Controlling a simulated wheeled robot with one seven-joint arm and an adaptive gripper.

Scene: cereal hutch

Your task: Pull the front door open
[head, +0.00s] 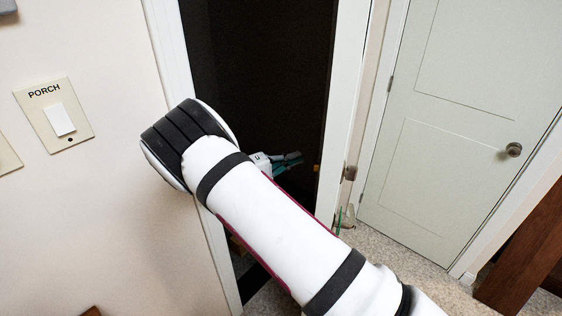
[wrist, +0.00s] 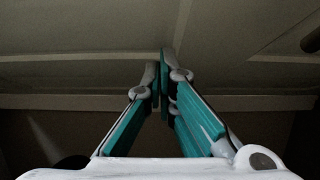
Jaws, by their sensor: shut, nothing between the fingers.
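A tall dark doorway (head: 265,60) with a white frame fills the middle of the head view. A pale upright edge (head: 345,90) with metal hardware (head: 350,172) bounds it on the right. I cannot tell whether this edge is the front door or its frame. My arm reaches across the doorway. My gripper (head: 288,160) is in the dark opening, partly hidden by my arm. In the wrist view my gripper (wrist: 163,75) is shut and empty, before a shaded panelled surface (wrist: 80,45) that looks like a door face. Whether it touches that surface is unclear.
A closed pale green door (head: 440,150) with a round knob (head: 514,149) stands at the right. A switch labelled PORCH (head: 60,118) is on the left wall. Speckled floor (head: 385,255) is clear below the door. A brown wooden piece (head: 525,255) stands at lower right.

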